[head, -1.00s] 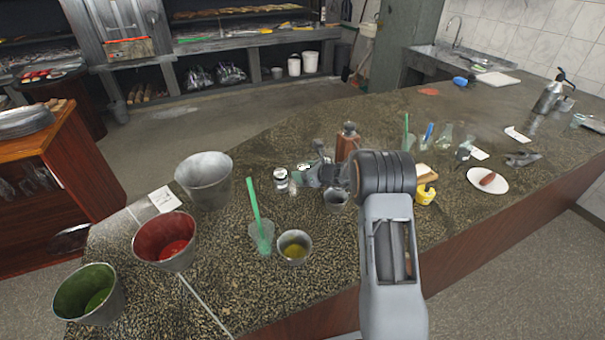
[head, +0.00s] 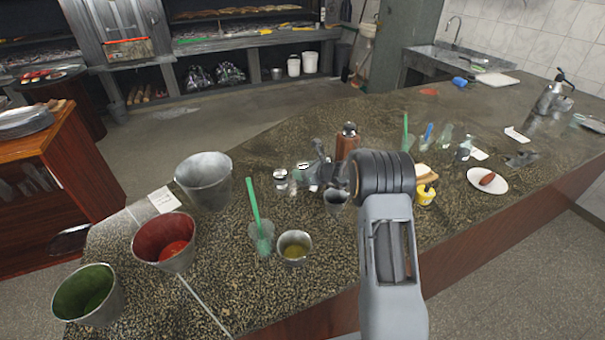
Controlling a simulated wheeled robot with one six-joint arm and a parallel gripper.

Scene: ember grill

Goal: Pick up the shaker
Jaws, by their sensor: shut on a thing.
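My gripper (head: 316,172) is over the middle of the counter, left of my wrist. It is shut on a small clear shaker with a metal top (head: 302,172), at its left side. The fingertips are small and partly hidden, so the exact grip is hard to see. I cannot tell whether the shaker touches the counter. A second similar shaker (head: 281,181) stands upright just to the left, apart from the gripper.
A yellow-filled cup (head: 294,247), a green-handled brush in a glass (head: 261,237) and a large metal bucket (head: 204,181) are nearby. Free counter lies behind the shakers.

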